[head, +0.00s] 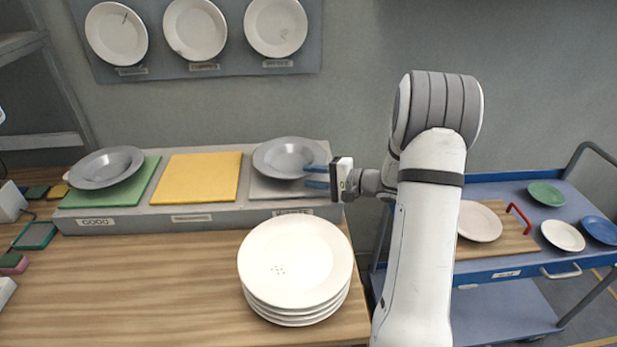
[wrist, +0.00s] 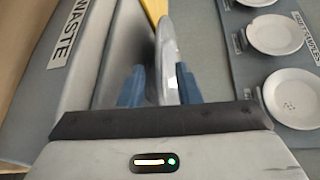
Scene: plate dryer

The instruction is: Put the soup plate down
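A grey soup plate (head: 288,157) sits at the grey mat (head: 262,188) on the right of the raised shelf. My gripper (head: 318,176) is at the plate's right edge, one blue finger above the other with a gap between them. In the wrist view my gripper (wrist: 160,88) has its fingers on either side of the plate's rim (wrist: 167,62). The rim lies near the right finger, with space towards the left one. Contact under the plate is hard to see. Another grey soup plate (head: 106,167) lies on the green mat (head: 143,182) at the left.
A yellow mat (head: 198,177) is bare between the two plates. A stack of white plates (head: 295,262) stands in front on the wooden table (head: 130,290). The wall board (head: 212,65) holds sample plates. A blue cart (head: 505,191) with plates stands right.

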